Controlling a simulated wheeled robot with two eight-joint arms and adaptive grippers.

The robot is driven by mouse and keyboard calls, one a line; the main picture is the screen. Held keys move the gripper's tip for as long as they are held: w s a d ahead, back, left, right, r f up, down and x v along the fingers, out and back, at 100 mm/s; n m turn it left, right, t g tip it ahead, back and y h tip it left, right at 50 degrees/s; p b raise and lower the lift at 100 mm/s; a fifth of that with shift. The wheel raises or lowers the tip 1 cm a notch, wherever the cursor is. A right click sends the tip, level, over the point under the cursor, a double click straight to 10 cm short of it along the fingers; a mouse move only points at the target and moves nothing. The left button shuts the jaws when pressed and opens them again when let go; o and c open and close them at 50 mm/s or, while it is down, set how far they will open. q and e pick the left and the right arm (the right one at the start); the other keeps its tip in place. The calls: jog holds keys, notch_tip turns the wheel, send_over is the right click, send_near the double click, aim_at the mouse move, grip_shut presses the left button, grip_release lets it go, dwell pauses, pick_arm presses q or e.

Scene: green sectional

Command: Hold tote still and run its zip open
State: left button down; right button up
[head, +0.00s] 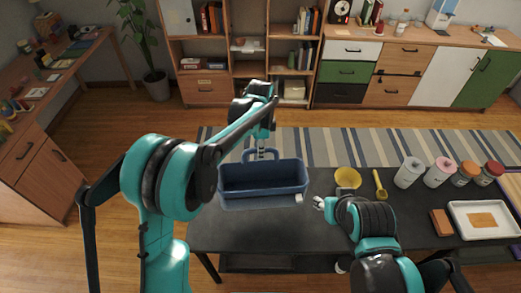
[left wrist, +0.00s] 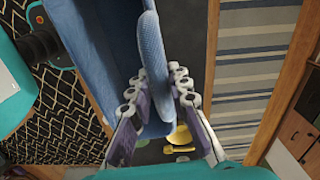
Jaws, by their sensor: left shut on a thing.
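The blue tote (head: 240,203) stands upright on the dark table, with its top open and its inside looking empty. A small white tab (head: 299,198) shows at its front right corner. My left gripper (head: 261,153) is at the tote's far side, shut on the handle there. In the left wrist view its fingers (left wrist: 160,85) close from both sides on a blue padded part of the tote (left wrist: 152,50). My right gripper (head: 319,203) is just right of the white tab, apart from the tote. Its fingers are too small to judge.
On the dark table (head: 240,236), right of the tote, are a yellow bowl (head: 347,178), a yellow scoop (head: 380,185), several jars (head: 438,173), an orange-brown block (head: 441,222) and a white tray (head: 459,220). The table left of my right arm is clear in front of the tote.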

pick_arm(q)
jog(key=shift+f+b, duration=3)
jog(key=shift+f, duration=1.45)
pick_arm(e)
notch_tip(320, 180, down, 6)
jog(key=shift+w, duration=0.1)
jog(key=n+g, duration=0.1)
jog(key=g, duration=0.6)
send_over(299, 197)
notch_tip(299, 197, down, 6)
jog(key=shift+f, duration=0.15)
jog(key=shift+w+f, duration=0.1)
jog(key=shift+f, duration=0.4)
notch_tip(299, 197, down, 11)
jog(key=shift+f, duration=0.2)
